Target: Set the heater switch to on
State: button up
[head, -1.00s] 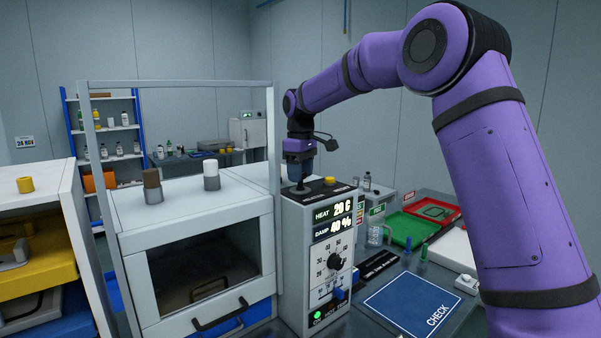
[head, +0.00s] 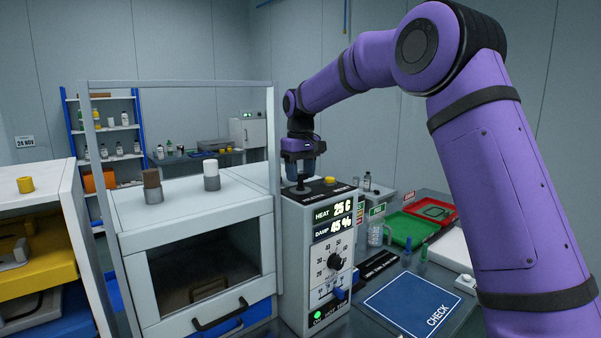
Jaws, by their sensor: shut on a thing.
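The control box (head: 301,262) stands upright right of the white oven-like cabinet. Its front displays read HEAT 25 C (head: 333,211) and DAMP 45 % (head: 333,229). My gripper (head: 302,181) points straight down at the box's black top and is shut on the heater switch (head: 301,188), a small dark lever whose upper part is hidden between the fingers. I cannot make out its exact position or the lettering beside it. A yellow button (head: 330,181) sits on the same top, to the right.
A black dial (head: 335,261), a blue slider (head: 339,294) and a lit green light (head: 318,315) are on the box's front. A blue CHECK mat (head: 412,303) and green tray (head: 407,229) lie right.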

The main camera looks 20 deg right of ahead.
jog(key=o, duration=0.9)
jog(key=shift+o, duration=0.2)
notch_tip(320, 180, up, 11)
jog(key=shift+f, duration=0.15)
